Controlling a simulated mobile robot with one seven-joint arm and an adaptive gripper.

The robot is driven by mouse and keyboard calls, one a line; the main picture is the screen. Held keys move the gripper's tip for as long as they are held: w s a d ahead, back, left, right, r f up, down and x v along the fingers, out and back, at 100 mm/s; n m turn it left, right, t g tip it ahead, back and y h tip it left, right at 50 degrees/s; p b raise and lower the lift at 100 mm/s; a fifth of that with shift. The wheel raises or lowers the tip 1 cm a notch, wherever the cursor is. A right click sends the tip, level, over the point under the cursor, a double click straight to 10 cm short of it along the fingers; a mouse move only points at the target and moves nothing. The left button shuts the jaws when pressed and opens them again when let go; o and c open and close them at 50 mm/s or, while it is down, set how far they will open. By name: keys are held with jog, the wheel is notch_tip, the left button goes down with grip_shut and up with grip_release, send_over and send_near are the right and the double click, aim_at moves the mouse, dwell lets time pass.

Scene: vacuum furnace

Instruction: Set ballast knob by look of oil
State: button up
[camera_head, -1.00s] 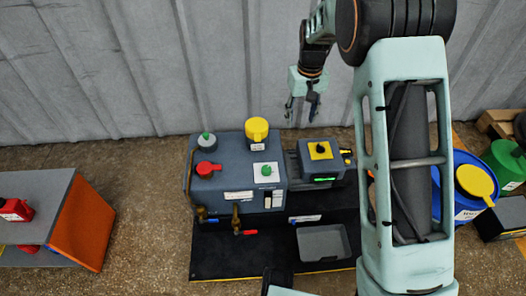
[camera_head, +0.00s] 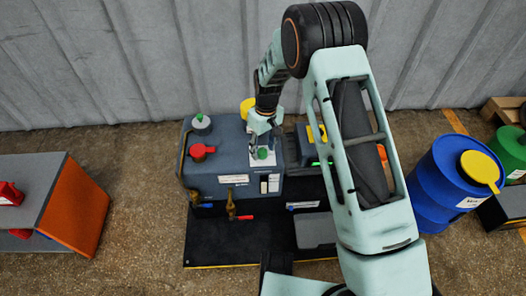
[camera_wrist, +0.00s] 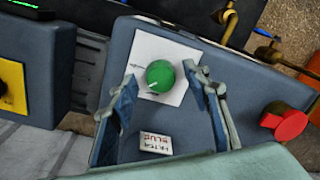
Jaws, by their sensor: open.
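A green round knob (camera_head: 263,153) sits on a white plate on top of the blue-grey pump housing (camera_head: 215,180). In the wrist view the green knob (camera_wrist: 160,76) shows a short pale pointer mark toward its lower left, and the white plate (camera_wrist: 148,48) bears a small arrow mark. My gripper (camera_wrist: 162,80) is open above the housing, its two fingers on either side of the knob, with visible gaps. In the head view my gripper (camera_head: 262,138) hangs just over the knob. Small pale windows (camera_head: 270,184) show on the housing's front; their oil is too small to judge.
A red knob (camera_head: 201,151), a grey cap with a green top (camera_head: 201,122) and a yellow cap (camera_head: 247,107) stand on the housing. Brass valves (camera_head: 231,207) stick out in front. A lettered card (camera_wrist: 155,145) lies near the fingers. A blue drum (camera_head: 440,190) stands right.

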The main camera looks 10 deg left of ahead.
jog(key=shift+f, duration=0.35)
jog(key=shift+c, duration=0.4)
jog(key=c, duration=1.1)
jog(key=m+p, duration=0.1)
jog(key=m, duration=0.3)
jog(key=shift+m, duration=0.3)
jog(key=shift+s+m+p, duration=0.1)
jog(key=shift+m+p, duration=0.6)
jog(key=shift+m, duration=1.6)
